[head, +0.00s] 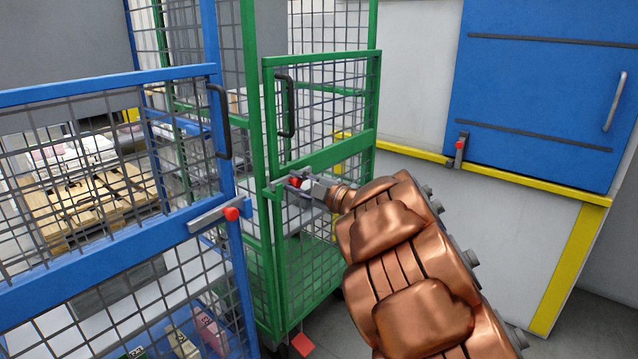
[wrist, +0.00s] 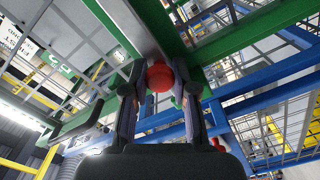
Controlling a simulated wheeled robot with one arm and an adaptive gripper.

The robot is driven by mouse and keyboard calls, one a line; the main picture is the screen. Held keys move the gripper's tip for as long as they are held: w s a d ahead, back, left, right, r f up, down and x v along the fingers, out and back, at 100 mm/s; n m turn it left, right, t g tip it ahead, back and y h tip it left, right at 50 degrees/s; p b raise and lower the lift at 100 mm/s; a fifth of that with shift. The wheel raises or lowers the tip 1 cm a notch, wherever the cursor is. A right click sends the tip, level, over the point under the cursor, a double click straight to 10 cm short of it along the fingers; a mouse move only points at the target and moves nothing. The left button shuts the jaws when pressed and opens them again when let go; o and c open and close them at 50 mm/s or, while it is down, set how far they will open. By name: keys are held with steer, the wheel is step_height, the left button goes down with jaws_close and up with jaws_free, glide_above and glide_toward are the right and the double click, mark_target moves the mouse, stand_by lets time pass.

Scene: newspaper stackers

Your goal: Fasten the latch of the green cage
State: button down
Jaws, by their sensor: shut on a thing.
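The green cage (head: 253,130) stands in the middle of the head view, with a mesh upper door (head: 320,153) that has a dark handle. At the door's lower left corner is a grey latch bar (head: 280,188) with a red knob (head: 296,182). My gripper (head: 303,184) reaches it from the right and is shut on the red knob. In the wrist view the red knob (wrist: 160,77) sits between both fingertips (wrist: 159,92), with the grey latch bar (wrist: 152,22) running along green frame above it. My gripper partly hides the latch, so I cannot tell how far it is engaged.
A blue cage (head: 110,87) with its own latch and red knob (head: 231,214) stands close at the left. A blue panel (head: 545,100) with another red-knobbed latch (head: 460,148) is at the right. Grey floor (head: 590,325) shows at the lower right.

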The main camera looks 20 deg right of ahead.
steer(key=shift+a, duration=0.3)
steer(key=c, duration=0.9)
jaws_free()
steer(key=shift+w+f, duration=0.1)
steer(key=shift+d, duration=0.15)
steer(key=shift+s+d, duration=0.3)
steer(key=v, duration=1.1)
steer(key=shift+s, duration=0.1)
